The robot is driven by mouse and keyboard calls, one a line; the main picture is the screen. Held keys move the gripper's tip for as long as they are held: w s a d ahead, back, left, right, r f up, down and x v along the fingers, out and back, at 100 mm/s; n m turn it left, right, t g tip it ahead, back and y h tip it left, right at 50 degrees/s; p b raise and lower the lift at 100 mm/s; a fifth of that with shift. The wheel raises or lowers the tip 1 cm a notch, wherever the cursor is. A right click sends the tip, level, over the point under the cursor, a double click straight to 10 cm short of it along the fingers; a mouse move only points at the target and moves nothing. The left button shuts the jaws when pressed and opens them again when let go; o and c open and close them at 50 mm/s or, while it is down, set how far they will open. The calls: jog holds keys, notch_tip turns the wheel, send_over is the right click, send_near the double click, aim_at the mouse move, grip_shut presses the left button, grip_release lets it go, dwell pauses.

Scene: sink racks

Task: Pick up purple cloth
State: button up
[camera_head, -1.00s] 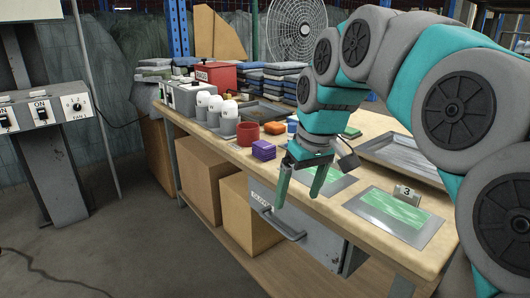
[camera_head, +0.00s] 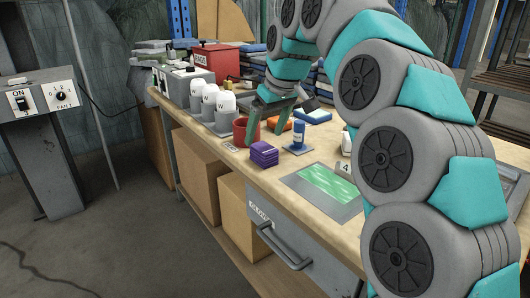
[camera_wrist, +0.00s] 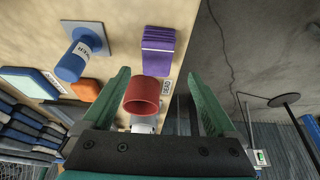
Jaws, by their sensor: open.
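The purple cloth (camera_head: 264,154) is a small folded stack near the front edge of the workbench. In the wrist view the purple cloth (camera_wrist: 158,50) lies beyond my fingertips, apart from them. My gripper (camera_head: 272,112) is open, with its green fingers pointing down above the bench behind the cloth. In the wrist view my gripper (camera_wrist: 165,85) has its two fingers spread wide, with a red cup (camera_wrist: 142,96) showing between them. The red cup (camera_head: 240,131) is partly hidden behind a finger in the head view.
A blue post on a base (camera_head: 298,135) stands right of the cloth. Orange (camera_head: 286,125) and blue (camera_head: 314,115) folded cloths lie behind. White-topped canisters (camera_head: 226,108) stand at left. A green-screened panel (camera_head: 328,184) lies on the bench at front right.

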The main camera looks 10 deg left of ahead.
aim_at(264, 147)
jog(key=x, duration=0.5)
jog(key=shift+d+f, duration=0.35)
jog(key=shift+f, duration=0.1)
jog(key=c, duration=1.4)
jog(key=shift+c, duration=0.2)
jog(key=shift+r, duration=0.2)
jog(key=shift+r, duration=1.7)
jog(key=shift+s+d, duration=0.25)
jog(key=shift+s, duration=0.55)
jog(key=s+d+r, duration=0.1)
jog(key=s+d, duration=0.3)
jog(key=s, duration=0.9)
jog(key=shift+s+d+r+b, duration=0.2)
jog(key=shift+s+d+b, duration=0.1)
jog(key=shift+b, duration=0.15)
